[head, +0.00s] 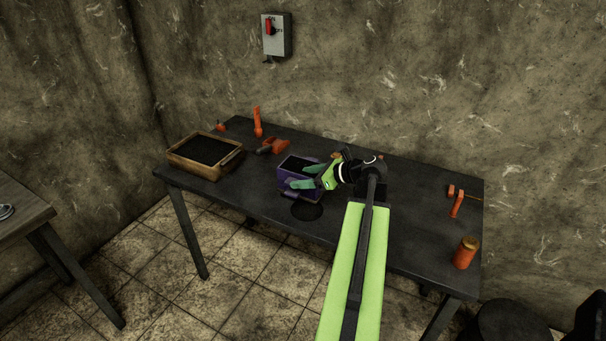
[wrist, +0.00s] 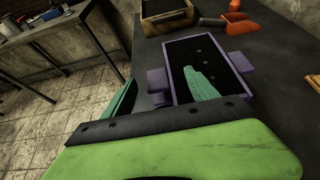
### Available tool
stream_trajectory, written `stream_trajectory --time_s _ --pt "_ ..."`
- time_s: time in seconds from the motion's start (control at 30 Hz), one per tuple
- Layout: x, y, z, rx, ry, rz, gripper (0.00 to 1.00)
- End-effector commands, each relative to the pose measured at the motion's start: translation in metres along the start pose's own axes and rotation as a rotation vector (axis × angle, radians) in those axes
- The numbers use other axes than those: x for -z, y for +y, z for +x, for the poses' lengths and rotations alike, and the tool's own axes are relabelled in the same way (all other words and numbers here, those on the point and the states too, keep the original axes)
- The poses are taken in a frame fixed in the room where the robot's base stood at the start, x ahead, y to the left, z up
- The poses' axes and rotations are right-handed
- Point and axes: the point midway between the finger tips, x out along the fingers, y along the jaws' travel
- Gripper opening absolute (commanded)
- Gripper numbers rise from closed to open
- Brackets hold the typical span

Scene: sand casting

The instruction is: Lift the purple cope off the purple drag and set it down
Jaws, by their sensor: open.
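The purple cope (head: 284,173) is an open rectangular frame with a black inside, on the dark table. Its rim and side tabs show in the wrist view (wrist: 240,62). The purple drag (head: 287,194) seems to be under it, mostly hidden; a lower purple tab shows, and I cannot clearly tell the two parts apart. My green gripper (head: 299,176) is open at the cope's near side. In the wrist view (wrist: 161,76), one finger reaches over the black inside and the other is outside, left of the tabs. I cannot tell whether either finger touches.
A wooden box of black sand (head: 228,168) stands at the table's left. Orange tools (head: 258,123) and an orange scoop (head: 275,146) lie behind the cope. An orange can (head: 465,253) stands at the right. A dark disc (head: 306,211) lies before the cope. The right-hand tabletop has free room.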

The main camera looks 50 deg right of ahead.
Motion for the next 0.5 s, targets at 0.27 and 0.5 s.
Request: stream_trajectory --time_s 0.27,0.5 --pt "0.004 0.004 0.046 -0.002 0.001 -0.002 0.67" --pt "0.001 0.004 0.047 0.001 0.000 0.000 0.65"
